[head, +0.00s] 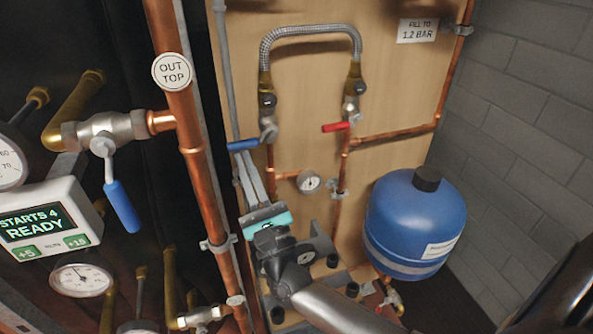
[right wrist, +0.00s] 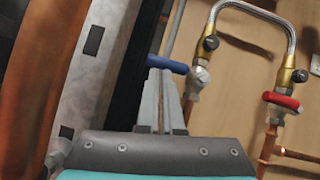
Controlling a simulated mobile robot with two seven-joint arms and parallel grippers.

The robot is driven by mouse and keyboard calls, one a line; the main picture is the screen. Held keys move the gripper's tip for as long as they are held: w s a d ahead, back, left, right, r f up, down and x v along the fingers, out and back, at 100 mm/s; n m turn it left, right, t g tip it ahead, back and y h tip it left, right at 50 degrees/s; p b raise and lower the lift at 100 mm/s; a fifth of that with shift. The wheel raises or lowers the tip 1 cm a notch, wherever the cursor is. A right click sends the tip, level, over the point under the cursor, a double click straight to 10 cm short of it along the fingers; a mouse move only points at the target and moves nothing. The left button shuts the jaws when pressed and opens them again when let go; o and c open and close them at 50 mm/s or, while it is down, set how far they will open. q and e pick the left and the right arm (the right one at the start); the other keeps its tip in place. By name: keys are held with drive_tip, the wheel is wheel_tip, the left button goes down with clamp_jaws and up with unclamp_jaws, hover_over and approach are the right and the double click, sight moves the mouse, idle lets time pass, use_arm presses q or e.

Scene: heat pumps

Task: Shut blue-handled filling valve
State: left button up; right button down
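The blue handle (head: 243,145) of the filling valve (head: 268,129) sits below the left end of a braided hose (head: 310,31). It points left, roughly level and across the vertical pipe; it also shows in the right wrist view (right wrist: 168,65). My right gripper (head: 245,162) is just below the blue handle, its fingers pointing up at it. In the right wrist view the fingers (right wrist: 162,75) lie close together with nothing visible between them, and their tips overlap the handle's lower side. Whether they touch it I cannot tell. My left gripper is not in view.
A red-handled valve (head: 336,127) is right of the blue one. A gauge (head: 309,181) and a blue tank (head: 413,225) are at right. A thick copper pipe (head: 195,150) runs close on the left. Another blue-handled lever (head: 122,205) hangs at far left beside a display box (head: 45,226).

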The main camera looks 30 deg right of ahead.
drive_tip(key=shift+a+r, duration=0.1)
idle(0.5)
drive_tip(key=s+a+f, duration=0.1)
drive_tip(key=s+f, duration=0.2)
drive_tip(key=s, duration=1.3)
drive_tip(key=shift+a, duration=0.2)
